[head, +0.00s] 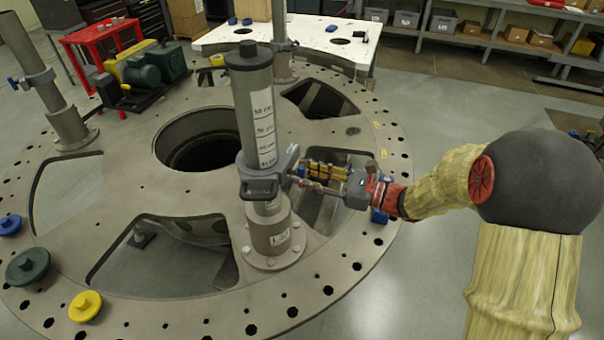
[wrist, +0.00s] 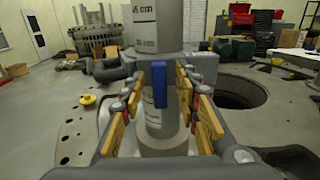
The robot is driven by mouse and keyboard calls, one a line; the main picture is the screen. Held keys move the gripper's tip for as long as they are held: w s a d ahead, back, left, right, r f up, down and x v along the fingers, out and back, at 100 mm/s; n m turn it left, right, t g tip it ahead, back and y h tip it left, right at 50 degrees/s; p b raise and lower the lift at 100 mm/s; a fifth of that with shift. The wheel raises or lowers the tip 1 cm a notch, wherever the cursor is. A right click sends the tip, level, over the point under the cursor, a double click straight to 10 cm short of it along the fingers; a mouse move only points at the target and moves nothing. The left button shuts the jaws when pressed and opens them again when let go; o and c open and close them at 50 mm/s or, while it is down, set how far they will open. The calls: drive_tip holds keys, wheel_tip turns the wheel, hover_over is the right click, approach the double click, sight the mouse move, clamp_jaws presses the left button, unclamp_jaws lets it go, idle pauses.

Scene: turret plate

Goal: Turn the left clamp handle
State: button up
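A grey post (head: 252,110) with a marked scale stands upright on the round turret plate (head: 160,300). A grey clamp (head: 270,172) with a dark loop grip wraps around it; the clamp also shows in the wrist view (wrist: 205,66). On my gripper's side, the clamp has a small blue handle (wrist: 159,85), seen hanging upright between my fingers. My gripper (head: 318,175) reaches in from the right. In the wrist view its yellow-padded fingers (wrist: 160,92) are spread on both sides of the blue handle, with visible gaps. Whether the fingertips overlap the handle in depth is unclear.
Another post (head: 55,100) with a blue-handled clamp (head: 36,79) stands at the left, and one more post (head: 279,35) at the back. The plate has a round central hole (head: 200,140) and large cutouts. Coloured knobs (head: 86,306) lie at the left. A white table (head: 300,35) stands behind.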

drive_tip(key=shift+w+a, duration=0.25)
drive_tip(key=shift+a, duration=0.35)
drive_tip(key=c, duration=0.4)
drive_tip(key=c, duration=0.3)
clamp_jaws()
